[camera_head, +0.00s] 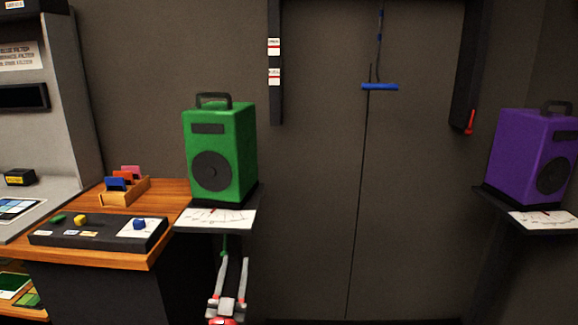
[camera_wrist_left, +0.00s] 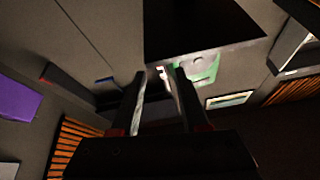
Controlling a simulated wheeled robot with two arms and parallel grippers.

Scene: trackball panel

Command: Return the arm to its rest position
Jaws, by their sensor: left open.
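My left gripper (camera_head: 235,263) is low in the head view, below the shelf that bears the green speaker (camera_head: 222,152). Its two fingers point up and stand apart, with nothing seen between them. My right gripper is not in view.
The green speaker's shelf (camera_head: 190,228) has a white dial card on its front and is just above my gripper. A purple speaker (camera_head: 528,155) stands on another shelf at the right. A blue handle (camera_head: 380,87) hangs between them. The space below it looks clear.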

